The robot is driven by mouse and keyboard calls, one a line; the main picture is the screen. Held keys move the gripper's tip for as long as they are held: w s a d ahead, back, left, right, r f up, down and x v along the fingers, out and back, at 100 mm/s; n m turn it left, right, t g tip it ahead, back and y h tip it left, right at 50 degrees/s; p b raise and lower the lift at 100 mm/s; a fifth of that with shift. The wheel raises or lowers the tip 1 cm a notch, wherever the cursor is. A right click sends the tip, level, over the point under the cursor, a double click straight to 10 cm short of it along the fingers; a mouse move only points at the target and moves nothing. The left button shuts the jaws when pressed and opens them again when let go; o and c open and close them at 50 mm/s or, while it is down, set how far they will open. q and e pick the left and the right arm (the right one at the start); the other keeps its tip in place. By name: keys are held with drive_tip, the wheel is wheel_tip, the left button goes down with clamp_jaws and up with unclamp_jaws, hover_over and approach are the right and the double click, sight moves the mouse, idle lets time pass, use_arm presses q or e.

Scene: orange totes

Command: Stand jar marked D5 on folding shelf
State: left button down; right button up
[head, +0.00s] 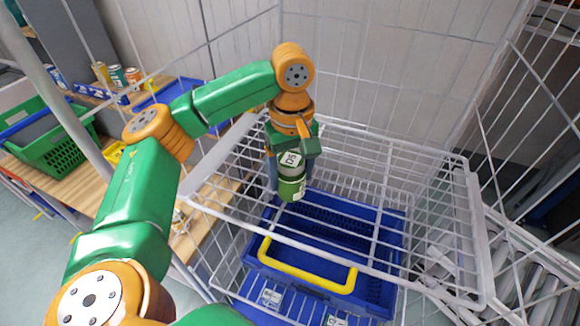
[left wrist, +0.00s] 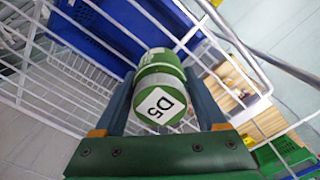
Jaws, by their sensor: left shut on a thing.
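A green and white jar marked D5 (head: 291,187) is between the fingers of my left gripper (head: 292,165). In the left wrist view the jar (left wrist: 160,78) sits between both fingers, with its D5 label facing the camera. My left gripper is shut on it. The folding shelf (head: 467,190) is a white wire grid with a thick white rim, lying across the cage. The jar shows over the left part of this grid; I cannot tell whether it touches the wires. My right gripper is not in view.
A blue crate with a yellow handle (head: 308,267) shows below the wire grid. Tall wire cage walls (head: 400,60) stand behind and at right. A wooden bench (head: 72,186) at left holds a green basket (head: 55,152) and several cans. The shelf's right part looks bare.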

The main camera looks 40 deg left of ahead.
use_arm(q)
drive_tip(key=shift+d, duration=0.6)
unclamp_jaws()
drive_tip(key=shift+s+d, duration=0.1)
drive_tip(key=shift+d, duration=0.05)
drive_tip(key=shift+a, duration=0.3)
drive_tip(key=shift+r, duration=0.3)
wheel_tip(320, 180, up, 12)
drive_tip(key=shift+d+f, duration=0.1)
drive_tip(key=shift+f, duration=0.1)
